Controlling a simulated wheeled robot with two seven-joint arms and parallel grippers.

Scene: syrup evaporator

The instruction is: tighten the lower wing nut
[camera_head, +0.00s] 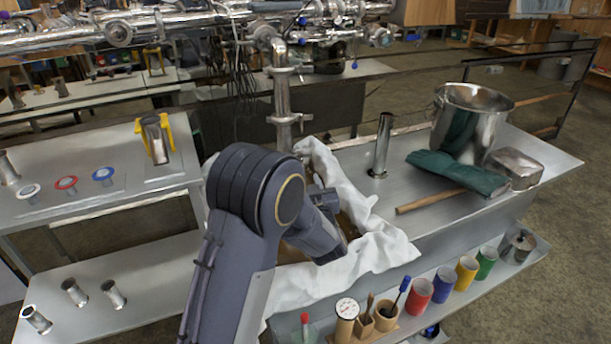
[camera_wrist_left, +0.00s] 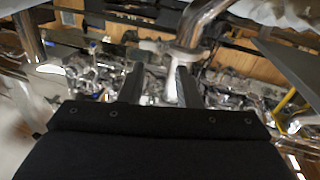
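A steel vertical pipe (camera_head: 282,95) comes down at the middle of the head view, with a lower clamp (camera_head: 289,118) that has a small wing-like part (camera_head: 305,117) at its right. In the left wrist view the pipe (camera_wrist_left: 203,22) enters from the top, with a pale clamp (camera_wrist_left: 165,47) at its lower end. My left gripper (camera_wrist_left: 159,78) is open, its two dark fingers apart and pointing toward the clamp. A pale part hangs below the clamp near the right finger; I cannot tell whether they touch. In the head view my arm hides the fingers. My right gripper is not in view.
White cloth (camera_head: 350,262) drapes around the opening under my arm. A steel counter (camera_head: 450,215) at right holds a metal cylinder (camera_head: 382,145), a pot (camera_head: 470,118) and a green glove (camera_head: 455,172). Colored cups stand on the lower shelf (camera_head: 540,258). A side table (camera_head: 110,205) is at left.

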